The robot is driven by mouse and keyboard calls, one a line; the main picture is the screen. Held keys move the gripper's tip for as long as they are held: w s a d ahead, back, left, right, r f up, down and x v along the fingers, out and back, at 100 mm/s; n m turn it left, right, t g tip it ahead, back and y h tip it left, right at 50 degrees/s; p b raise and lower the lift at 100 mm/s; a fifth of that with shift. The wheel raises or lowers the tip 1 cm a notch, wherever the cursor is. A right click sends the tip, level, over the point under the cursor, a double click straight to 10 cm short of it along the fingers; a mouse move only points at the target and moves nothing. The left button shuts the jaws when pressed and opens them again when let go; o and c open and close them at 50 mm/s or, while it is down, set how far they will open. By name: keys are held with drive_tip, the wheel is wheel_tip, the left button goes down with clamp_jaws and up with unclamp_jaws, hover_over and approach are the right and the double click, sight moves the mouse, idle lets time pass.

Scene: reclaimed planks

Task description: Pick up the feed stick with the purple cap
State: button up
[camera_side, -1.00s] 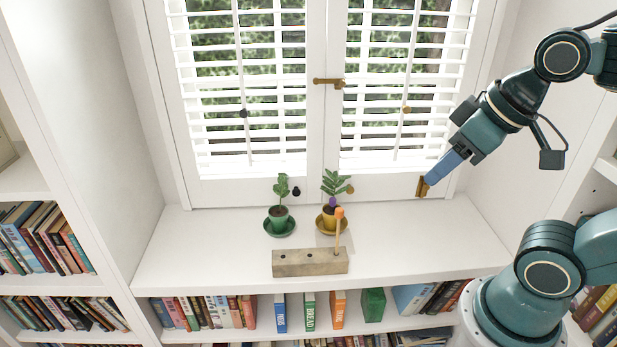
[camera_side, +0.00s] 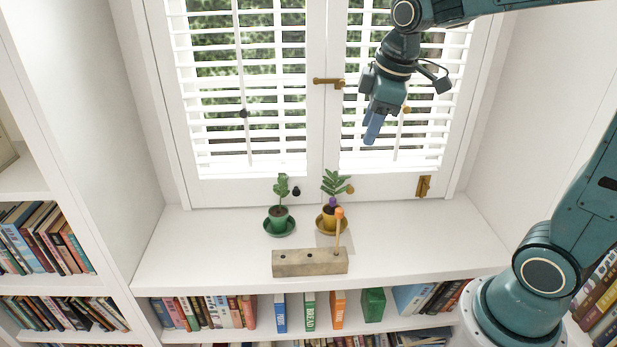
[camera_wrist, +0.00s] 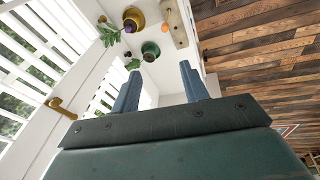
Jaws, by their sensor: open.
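The purple-capped feed stick (camera_side: 333,202) stands in the yellow pot (camera_side: 328,223), beside a leafy plant. Only its cap shows clearly; the shaft is mostly hidden. In the wrist view the purple cap (camera_wrist: 129,28) lies beyond the fingertips, up and left, over the yellow pot (camera_wrist: 136,14). My gripper (camera_side: 371,136) hangs in front of the right shutter, above and right of the yellow pot. In the wrist view my gripper (camera_wrist: 160,66) has its two blue fingers apart with nothing between them.
A wooden block (camera_side: 300,263) with holes holds an orange-capped stick (camera_side: 338,234) in front of the yellow pot. A green pot (camera_side: 278,218) with a plant stands to the left. A brass handle (camera_side: 424,186) is on the window frame. The sill (camera_side: 420,240) is clear to the right.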

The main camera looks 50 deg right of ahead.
drive_tip(key=w+d+f+n+g, duration=0.2)
drive_tip(key=w+d+f+n, duration=0.35)
drive_tip(key=w+f, duration=0.4)
drive_tip(key=n+g, duration=0.1)
drive_tip(key=n, duration=0.3)
hover_over(333, 199)
wheel_tip(333, 199, down, 10)
drive_tip(key=f, duration=0.1)
drive_tip(key=shift+w+d+r, duration=0.1)
drive_tip(key=shift+w+r, duration=0.1)
drive_tip(key=shift+w, duration=0.1)
drive_tip(key=shift+f, duration=0.1)
drive_tip(key=shift+f, duration=4.2)
drive_tip(key=shift+s+f, duration=0.2)
drive_tip(key=shift+f, duration=2.4)
